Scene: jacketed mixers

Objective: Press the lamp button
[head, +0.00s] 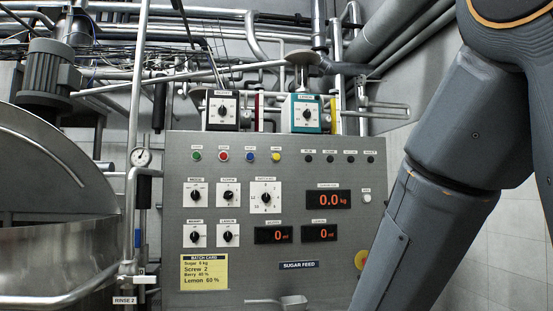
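The grey control panel (215,150) fills the middle of the head view. Its top row has a green button (196,156), a red button (223,156), a blue button (250,156) and a yellow button (275,157), each under a small label. A small pale button (366,197) sits right of the 0.0 kg display (328,200). The labels above these buttons are too small to read, so I cannot tell which is the lamp button. Several dark round lamps (330,159) at upper right look unlit. My arm crosses the right side; my gripper is out of view.
Black-pointer dials (265,196) and two displays reading 0 (277,235) are on the panel. A yellow batch card (204,272) is at lower left. A metal scoop or spout (290,302) sticks out below. A steel vessel (60,240) and pipes stand left.

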